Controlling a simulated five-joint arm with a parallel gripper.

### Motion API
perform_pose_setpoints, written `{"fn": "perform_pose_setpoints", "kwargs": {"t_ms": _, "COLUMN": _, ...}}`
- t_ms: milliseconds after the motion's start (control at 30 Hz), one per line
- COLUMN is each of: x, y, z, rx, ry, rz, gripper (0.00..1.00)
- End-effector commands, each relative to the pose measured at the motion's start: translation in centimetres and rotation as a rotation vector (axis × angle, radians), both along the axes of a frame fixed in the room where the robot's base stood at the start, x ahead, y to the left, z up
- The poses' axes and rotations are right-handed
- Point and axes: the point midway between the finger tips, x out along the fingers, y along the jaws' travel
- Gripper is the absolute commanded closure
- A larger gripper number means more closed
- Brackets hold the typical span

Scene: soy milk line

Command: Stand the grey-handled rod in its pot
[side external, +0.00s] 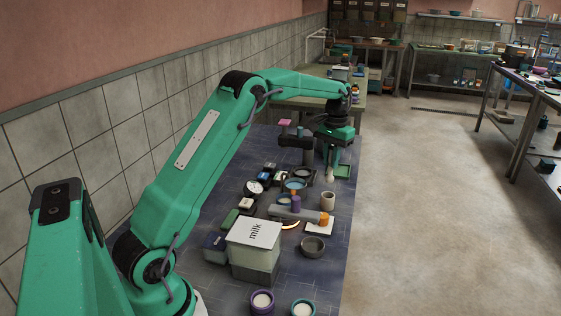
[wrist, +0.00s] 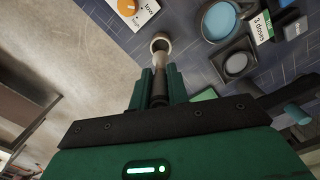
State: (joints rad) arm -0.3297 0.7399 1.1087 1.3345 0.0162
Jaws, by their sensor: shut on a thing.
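My gripper (side external: 331,163) points down over the dark tiled bench in the side view. It also shows in the wrist view (wrist: 157,88), its green fingers shut on the grey handle of the rod (wrist: 158,92). A pale end of the rod (side external: 330,176) shows below the fingers in the side view. A small beige pot (side external: 327,200) stands upright on the bench, just nearer the camera than the rod end, which looks higher than its rim. In the wrist view the rod lines up with the pot's round opening (wrist: 160,42); I cannot tell whether they touch.
A white card with an orange knob (side external: 324,219) lies close to the pot. Dark dishes (wrist: 238,65) crowd one side. The floor beyond the bench edge is clear.

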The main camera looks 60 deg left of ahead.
Motion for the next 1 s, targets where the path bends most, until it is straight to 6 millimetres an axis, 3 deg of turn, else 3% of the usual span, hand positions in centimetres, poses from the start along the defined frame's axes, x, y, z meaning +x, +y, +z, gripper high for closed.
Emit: {"fn": "perform_pose_setpoints", "kwargs": {"t_ms": 1000, "x": 0.0, "y": 0.0, "z": -5.8, "rx": -0.001, "ry": 0.002, "rz": 0.000, "gripper": 1.00}}
